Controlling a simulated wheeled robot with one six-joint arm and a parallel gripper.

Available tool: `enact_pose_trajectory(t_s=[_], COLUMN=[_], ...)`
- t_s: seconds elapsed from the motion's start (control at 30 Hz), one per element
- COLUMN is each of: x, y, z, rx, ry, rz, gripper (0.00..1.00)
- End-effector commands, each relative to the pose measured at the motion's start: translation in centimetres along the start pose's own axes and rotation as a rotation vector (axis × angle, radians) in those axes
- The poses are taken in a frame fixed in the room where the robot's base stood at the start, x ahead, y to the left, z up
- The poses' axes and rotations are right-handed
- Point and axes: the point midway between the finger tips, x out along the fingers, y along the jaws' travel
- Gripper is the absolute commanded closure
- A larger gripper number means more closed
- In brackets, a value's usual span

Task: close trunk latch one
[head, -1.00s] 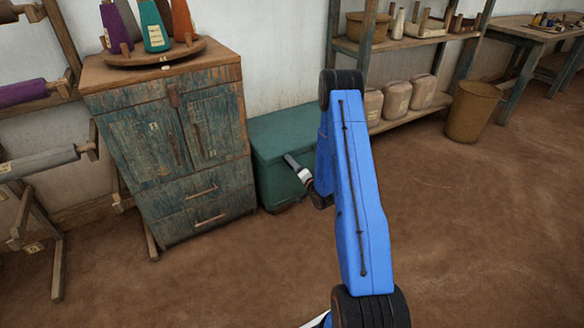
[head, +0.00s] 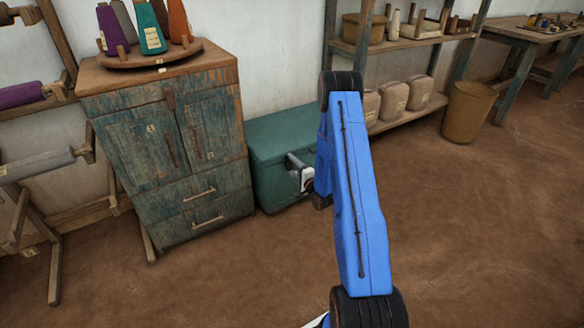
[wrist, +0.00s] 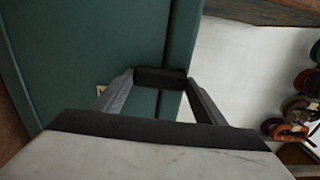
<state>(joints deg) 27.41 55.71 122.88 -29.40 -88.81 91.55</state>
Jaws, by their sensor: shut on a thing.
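The teal trunk (head: 282,132) stands on the floor against the wall, and its lid looks shut. In the wrist view its green faces (wrist: 90,40) fill the left and middle, with a seam between them. My gripper (wrist: 160,80) is at the trunk's front, its fingers shut on a small dark bar, which seems to be trunk latch one (wrist: 160,74). The bar lies across the seam area of the trunk. In the head view my arm hides the trunk's right part, and the latch cannot be made out there.
A worn blue-green cabinet (head: 168,150) stands close on the trunk's left, with a round tray of yarn cones (head: 151,52) on top. A shelf (head: 410,42) with sacks and a brown bin (head: 468,112) are to the right. The floor in front is clear.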

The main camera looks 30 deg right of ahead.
Motion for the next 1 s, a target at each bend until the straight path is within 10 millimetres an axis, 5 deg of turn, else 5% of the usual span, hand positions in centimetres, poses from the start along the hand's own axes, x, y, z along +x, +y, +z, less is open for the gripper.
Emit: enact_pose_trajectory(t_s=[0.27,0.3,0.37,0.77,1.0], x=[-0.1,-0.1,-0.1,-0.6,-4.3], y=[0.1,0.1,0.1,0.1,0.1], z=[-0.1,-0.1,-0.1,-0.1,-0.2], rx=[0.002,0.002,0.002,0.001,0.002], ry=[0.004,0.004,0.003,0.002,0.004], rz=[0.002,0.002,0.002,0.002,0.003], gripper=[0.58,0.28,0.16,0.16,0.16])
